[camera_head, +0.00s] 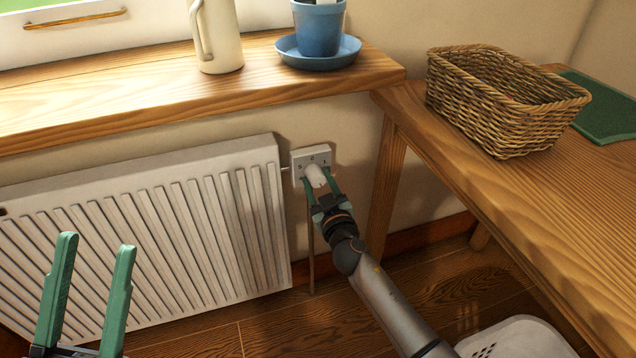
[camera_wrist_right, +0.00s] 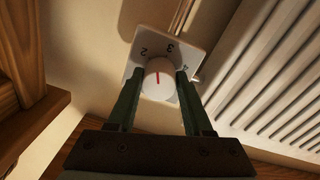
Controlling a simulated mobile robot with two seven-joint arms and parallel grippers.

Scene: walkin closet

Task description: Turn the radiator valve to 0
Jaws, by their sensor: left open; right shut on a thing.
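The radiator valve is a white round knob (camera_head: 315,176) on a square white plate (camera_head: 298,158) beside the right end of the white radiator (camera_head: 235,215). My right gripper (camera_head: 317,180) is shut on the knob, one green finger on each side. In the right wrist view the knob (camera_wrist_right: 160,91) has a short red line, nearly vertical in the picture. The numbers 2, 3 and 4 show upside down on the plate (camera_wrist_right: 158,48); no 0 can be made out. My left gripper (camera_head: 95,244) is open and empty in front of the radiator.
A wooden sill (camera_head: 130,100) above the radiator bears a cream jug (camera_head: 220,40) and a blue pot (camera_head: 320,28) on a saucer. A wooden bench (camera_head: 480,190) with a wicker basket (camera_head: 500,100) stands at right. A white basket (camera_head: 515,340) is on the floor.

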